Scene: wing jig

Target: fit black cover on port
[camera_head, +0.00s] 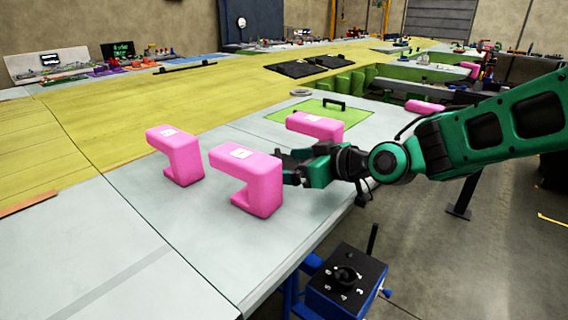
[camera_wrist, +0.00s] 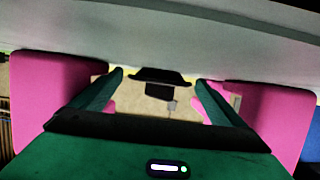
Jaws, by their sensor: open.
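Two flat black panels lie side by side on the yellow wing skin, the nearer one (camera_head: 295,69) and the farther one (camera_head: 328,61); I cannot tell which, if either, is the black cover. The port is not clearly identifiable. My gripper (camera_head: 284,166) hovers low over the grey panel, among pink bracket-shaped blocks, far from the black panels. In the wrist view its two green fingers (camera_wrist: 160,98) are spread apart with nothing held between them. A dark, flat-topped object (camera_wrist: 160,76) shows beyond the fingers in the middle; its identity is unclear.
Pink blocks stand at left (camera_head: 178,160), in front (camera_head: 248,185) and behind (camera_head: 315,126) my gripper. The grey surface at left is clear.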

